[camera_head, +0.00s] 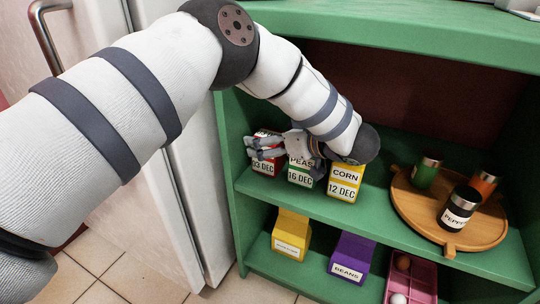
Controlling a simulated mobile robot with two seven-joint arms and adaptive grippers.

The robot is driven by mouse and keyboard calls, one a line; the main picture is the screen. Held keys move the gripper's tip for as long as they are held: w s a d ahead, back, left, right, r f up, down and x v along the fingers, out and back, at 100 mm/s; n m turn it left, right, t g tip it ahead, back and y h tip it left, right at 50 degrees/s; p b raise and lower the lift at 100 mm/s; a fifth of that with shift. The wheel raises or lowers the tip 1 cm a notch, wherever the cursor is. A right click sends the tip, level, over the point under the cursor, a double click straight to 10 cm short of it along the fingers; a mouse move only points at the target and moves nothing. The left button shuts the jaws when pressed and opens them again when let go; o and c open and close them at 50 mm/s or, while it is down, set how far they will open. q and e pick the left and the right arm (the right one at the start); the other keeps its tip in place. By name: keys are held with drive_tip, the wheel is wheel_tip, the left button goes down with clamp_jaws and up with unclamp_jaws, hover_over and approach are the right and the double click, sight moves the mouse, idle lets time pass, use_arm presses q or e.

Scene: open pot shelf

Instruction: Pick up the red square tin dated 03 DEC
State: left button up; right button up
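The red square tin (264,168) stands at the left end of the upper shelf. Its label reads 03 DEC, and the upper part is partly hidden by my gripper. My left gripper (254,148) reaches in from the right, over the green tin, with its fingers pointing left across the front of the red tin. The fingers look spread apart, one above the other; whether they touch the tin I cannot tell. The green tin (300,179) marked PEAS, 16 DEC stands just right of the red one. My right gripper is out of view.
A yellow tin (343,190) marked CORN stands right of the peas. A round wooden tray (415,212) holds several shakers. The lower shelf holds a yellow box (290,240), a purple BEANS box (349,262) and a pink crate (425,272). The green shelf's left wall is close to the red tin.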

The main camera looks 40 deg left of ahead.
use_arm(q)
drive_tip(key=shift+x, duration=0.9)
drive_tip(key=c, duration=2)
drive_tip(key=shift+r, duration=0.1)
